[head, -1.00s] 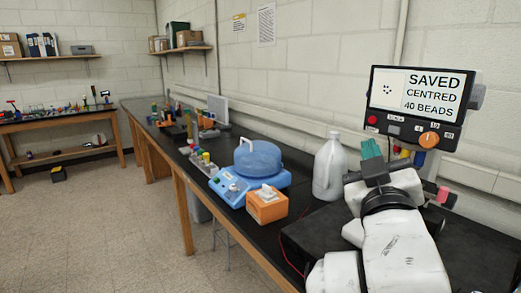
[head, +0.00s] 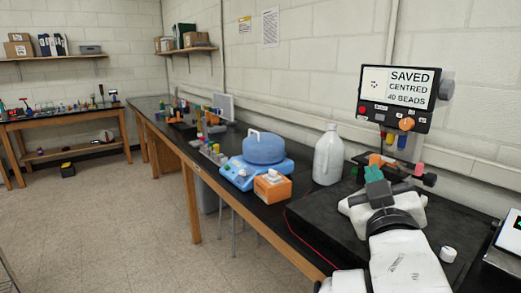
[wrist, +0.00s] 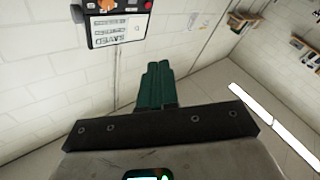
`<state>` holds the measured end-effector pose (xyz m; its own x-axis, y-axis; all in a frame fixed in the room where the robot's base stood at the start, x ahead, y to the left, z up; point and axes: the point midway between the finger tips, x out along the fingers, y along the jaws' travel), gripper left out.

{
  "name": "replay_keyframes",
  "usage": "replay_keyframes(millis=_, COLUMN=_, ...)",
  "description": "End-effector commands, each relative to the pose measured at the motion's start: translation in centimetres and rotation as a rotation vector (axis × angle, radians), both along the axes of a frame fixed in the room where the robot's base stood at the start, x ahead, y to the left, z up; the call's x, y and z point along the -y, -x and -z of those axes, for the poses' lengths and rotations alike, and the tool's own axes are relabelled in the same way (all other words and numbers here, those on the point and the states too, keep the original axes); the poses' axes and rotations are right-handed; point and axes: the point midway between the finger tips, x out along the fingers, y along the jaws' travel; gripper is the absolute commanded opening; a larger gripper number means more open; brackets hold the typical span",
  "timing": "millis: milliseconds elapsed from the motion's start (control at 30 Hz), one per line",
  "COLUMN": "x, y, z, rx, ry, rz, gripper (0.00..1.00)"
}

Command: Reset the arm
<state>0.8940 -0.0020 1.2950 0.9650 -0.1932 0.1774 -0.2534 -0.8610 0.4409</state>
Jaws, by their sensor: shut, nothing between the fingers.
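My gripper (head: 373,173) shows in the head view at the right, over the black platform on the bench. Its green fingers are together with nothing between them and point up and away from me. In the wrist view the green fingers of my gripper (wrist: 155,85) lie side by side, touching, with the wall behind them. My white arm runs from the lower right of the head view up to the gripper. The arm hides part of the platform (head: 318,222).
A small white cap (head: 448,254) lies to the right.

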Motion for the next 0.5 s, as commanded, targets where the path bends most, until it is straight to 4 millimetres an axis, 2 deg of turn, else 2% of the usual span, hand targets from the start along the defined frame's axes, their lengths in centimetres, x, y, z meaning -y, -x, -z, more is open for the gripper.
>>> replay_keyframes(millis=267, x=2.2, y=0.8, z=7.4, rx=-0.184, ry=-0.062, rz=0.016, gripper=0.00)
replay_keyframes(millis=367, x=3.2, y=1.7, z=11.2, rx=-0.280, ry=-0.095, rz=0.025, gripper=0.00)
replay_keyframes(millis=467, x=4.5, y=3.3, z=16.1, rx=-0.405, ry=-0.140, rz=0.040, gripper=0.00)
replay_keyframes(millis=500, x=5.1, y=4.2, z=18.5, rx=-0.468, ry=-0.163, rz=0.048, gripper=0.00)
